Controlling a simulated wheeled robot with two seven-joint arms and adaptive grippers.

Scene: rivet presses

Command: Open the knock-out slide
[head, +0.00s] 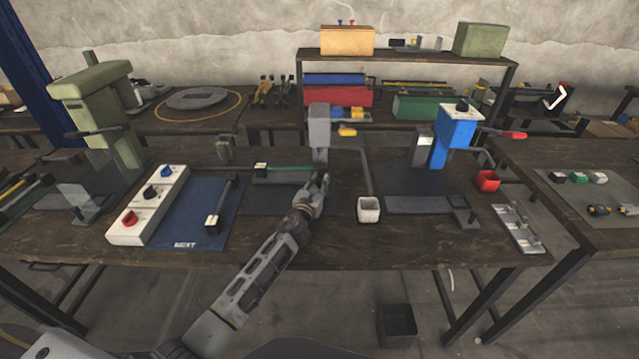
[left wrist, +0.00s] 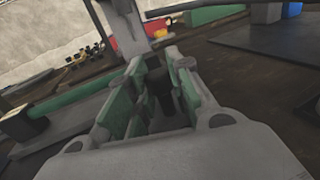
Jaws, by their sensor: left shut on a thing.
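A green bar (head: 290,169) with a pale-topped block (head: 262,167) at its left end runs toward the grey press (head: 319,130); I take it for the knock-out slide, but cannot be sure. My left gripper (head: 321,182) is at the bar's right end, in front of the press. In the left wrist view its green-padded fingers (left wrist: 155,92) are shut on a small dark part (left wrist: 160,85), mostly hidden between them. The bar (left wrist: 75,93) and its block (left wrist: 22,123) also show there, left of the fingers. My right gripper is not in view.
A blue mat (head: 195,215) and a white switch box (head: 150,205) lie to the left. The bench's front edge is close.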

